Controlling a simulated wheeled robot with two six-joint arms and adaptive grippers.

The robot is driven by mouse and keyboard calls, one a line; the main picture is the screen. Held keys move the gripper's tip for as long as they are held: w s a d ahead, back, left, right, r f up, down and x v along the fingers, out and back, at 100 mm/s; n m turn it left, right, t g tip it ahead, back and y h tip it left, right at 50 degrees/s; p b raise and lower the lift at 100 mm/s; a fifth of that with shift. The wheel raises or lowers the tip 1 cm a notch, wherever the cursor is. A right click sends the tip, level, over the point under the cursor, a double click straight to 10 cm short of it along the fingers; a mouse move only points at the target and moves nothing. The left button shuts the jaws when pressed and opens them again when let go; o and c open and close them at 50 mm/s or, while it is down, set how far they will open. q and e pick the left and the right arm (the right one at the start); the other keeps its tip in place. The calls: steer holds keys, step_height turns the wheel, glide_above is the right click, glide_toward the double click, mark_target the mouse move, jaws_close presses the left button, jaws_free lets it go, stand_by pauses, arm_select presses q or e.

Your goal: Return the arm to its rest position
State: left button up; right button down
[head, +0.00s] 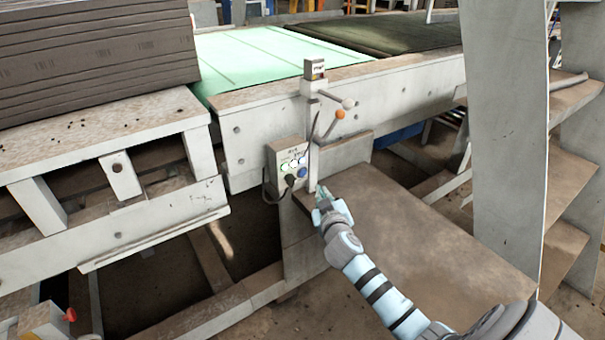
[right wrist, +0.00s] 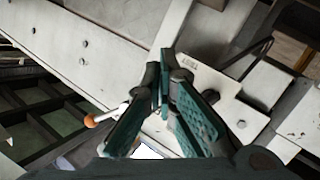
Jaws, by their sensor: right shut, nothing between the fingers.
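My right arm reaches in from the lower right in the head view. Its right gripper (head: 322,193) is just right of and below the control box (head: 288,163), in front of the upright post. In the right wrist view the teal fingers of the right gripper (right wrist: 164,82) meet at their tips with nothing between them. Whether the fingertips touch the post or box is hard to tell. The control box (right wrist: 208,88) shows behind the fingers, partly hidden by them. My left gripper is not in view.
A lever with an orange knob (head: 340,114) and one with a white knob (head: 348,103) stick out above the gripper. A brown platform (head: 420,232) lies below the arm. A grey upright (head: 505,140) stands at right. Stacked dark boards (head: 95,55) are at left.

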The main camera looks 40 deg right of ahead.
steer(key=s+a+f+g+y, duration=0.1)
steer(key=s+a+f+g, duration=0.25)
steer(key=s+f, duration=0.35)
steer(key=s+a+f+g+y, duration=0.2)
steer(key=s+a+f, duration=0.25)
steer(key=s, duration=0.45)
steer(key=s+a+f+n+g+y, duration=0.1)
steer(key=s+a+g+y, duration=0.1)
steer(key=s+a, duration=0.45)
steer(key=s+a+f+n+g+y, duration=0.1)
steer(key=s+a+g+y, duration=0.2)
steer(key=s, duration=0.7)
step_height(320, 180, down, 14)
steer(key=d+g+h+p, duration=0.1)
steer(key=p, duration=0.3)
steer(key=s+f+p, duration=0.2)
steer(key=s+f, duration=0.3)
steer(key=s, duration=0.2)
steer(key=s+f+m+g+p, duration=0.1)
steer(key=s+f+p, duration=0.1)
steer(key=s+f, duration=0.3)
steer(key=s+d, duration=0.1)
steer(key=s, duration=0.2)
steer(key=shift+s, duration=0.1)
